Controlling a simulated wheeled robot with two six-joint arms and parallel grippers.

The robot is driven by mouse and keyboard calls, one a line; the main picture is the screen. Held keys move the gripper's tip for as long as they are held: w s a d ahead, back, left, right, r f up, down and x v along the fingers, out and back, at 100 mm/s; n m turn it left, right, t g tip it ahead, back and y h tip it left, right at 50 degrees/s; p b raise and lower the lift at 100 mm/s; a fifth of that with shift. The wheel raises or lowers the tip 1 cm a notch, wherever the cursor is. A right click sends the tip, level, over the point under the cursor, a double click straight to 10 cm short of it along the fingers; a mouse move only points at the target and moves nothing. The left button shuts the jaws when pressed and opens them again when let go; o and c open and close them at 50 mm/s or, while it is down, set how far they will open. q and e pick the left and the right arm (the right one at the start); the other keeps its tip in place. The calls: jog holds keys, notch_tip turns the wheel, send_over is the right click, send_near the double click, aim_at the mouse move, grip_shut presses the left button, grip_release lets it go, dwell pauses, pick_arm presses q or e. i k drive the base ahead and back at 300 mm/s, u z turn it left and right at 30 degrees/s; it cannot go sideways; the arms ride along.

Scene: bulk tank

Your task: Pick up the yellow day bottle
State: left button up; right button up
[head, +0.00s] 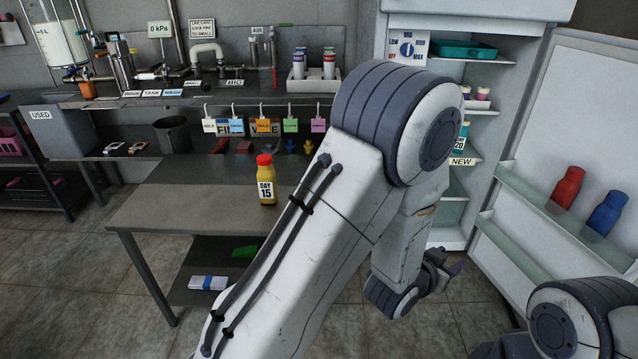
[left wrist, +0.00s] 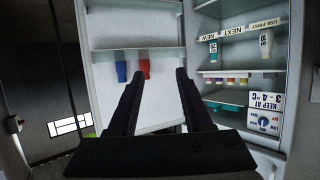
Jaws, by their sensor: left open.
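The yellow day bottle (head: 266,183) stands upright on the grey bench (head: 180,210), near its right part. It has a red cap and a white label reading DAY 15. My left gripper (head: 445,268) is well to the right of the bottle and apart from it, in front of the open fridge. In the left wrist view my left gripper (left wrist: 158,85) is open, with nothing between its fingers. The yellow bottle does not show in the left wrist view. My right gripper is not in view.
The open fridge door (head: 585,110) holds a red bottle (head: 567,187) and a blue bottle (head: 607,213). A tray of several vials (head: 313,80) stands on the back shelf. Coloured tags (head: 262,126) hang behind the yellow bottle. My left arm crosses the bench's right side.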

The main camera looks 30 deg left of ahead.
aim_at(266, 181)
jog(key=z, duration=0.25)
jog(key=i, duration=0.85)
jog(key=u, duration=1.9)
